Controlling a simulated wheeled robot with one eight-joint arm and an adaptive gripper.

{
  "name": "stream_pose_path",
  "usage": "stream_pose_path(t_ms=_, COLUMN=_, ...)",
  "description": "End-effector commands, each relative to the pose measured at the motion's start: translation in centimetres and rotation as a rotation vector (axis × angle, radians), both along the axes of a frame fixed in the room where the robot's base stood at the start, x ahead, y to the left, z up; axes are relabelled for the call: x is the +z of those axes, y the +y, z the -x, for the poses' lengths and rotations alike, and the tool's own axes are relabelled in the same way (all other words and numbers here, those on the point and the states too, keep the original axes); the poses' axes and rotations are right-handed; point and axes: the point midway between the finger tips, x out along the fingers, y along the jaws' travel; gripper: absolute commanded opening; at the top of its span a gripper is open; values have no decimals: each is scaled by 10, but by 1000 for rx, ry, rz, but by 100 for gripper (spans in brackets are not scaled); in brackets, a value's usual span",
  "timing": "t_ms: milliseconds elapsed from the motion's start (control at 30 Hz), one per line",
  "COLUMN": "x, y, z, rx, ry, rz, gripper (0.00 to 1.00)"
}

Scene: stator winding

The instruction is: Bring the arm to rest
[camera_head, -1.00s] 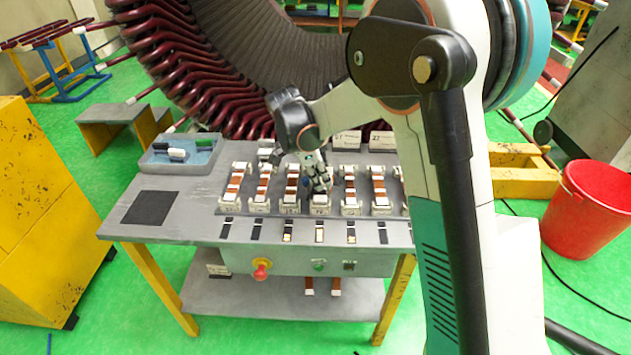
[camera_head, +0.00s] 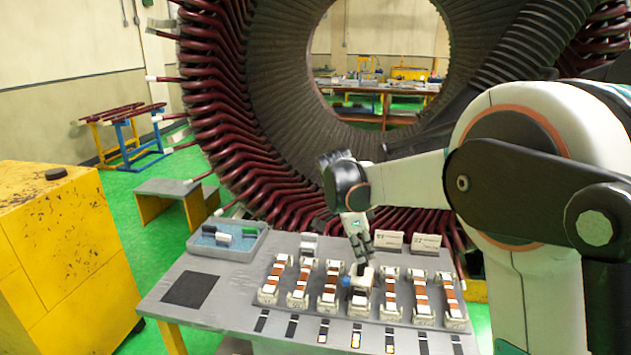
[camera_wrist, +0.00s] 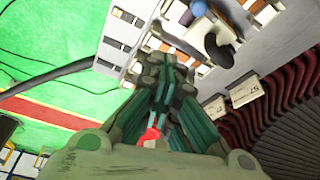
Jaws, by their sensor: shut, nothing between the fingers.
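My gripper (camera_head: 361,250) hangs over the row of coil blocks on the workbench in the head view, fingers pointing down. In the wrist view its green and dark fingers (camera_wrist: 165,68) are together, with nothing seen between the tips. The coil blocks (camera_head: 421,297) are white with copper-coloured strips and stand side by side on a grey bench (camera_head: 225,291). Beneath the gripper is a white piece with a blue ball (camera_head: 346,281) beside it. Whether the fingertips touch anything there I cannot tell.
The large stator ring (camera_head: 222,105) with dark red coil ends rises close behind the bench. A grey tray (camera_head: 207,250) holds small blocks at the bench's back left. Two white label cards (camera_head: 388,239) stand behind the blocks. A yellow cabinet (camera_head: 60,260) is at left.

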Motion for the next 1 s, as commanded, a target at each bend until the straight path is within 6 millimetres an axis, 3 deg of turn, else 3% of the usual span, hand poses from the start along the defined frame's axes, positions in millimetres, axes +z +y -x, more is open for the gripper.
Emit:
stream_pose_path(t_ms=200, x=30, y=-15, z=46, rx=245, ry=-12, rz=-50, gripper=0)
stream_pose_path(t_ms=500, x=55, y=-29, z=119, rx=621, ry=-62, rz=-74, gripper=0)
stream_pose_path(t_ms=767, x=56, y=-36, z=183, rx=934, ry=-122, rz=-37, gripper=0)
stream_pose_path(t_ms=1000, x=41, y=-39, z=240, rx=1206, ry=-181, rz=50, gripper=0)
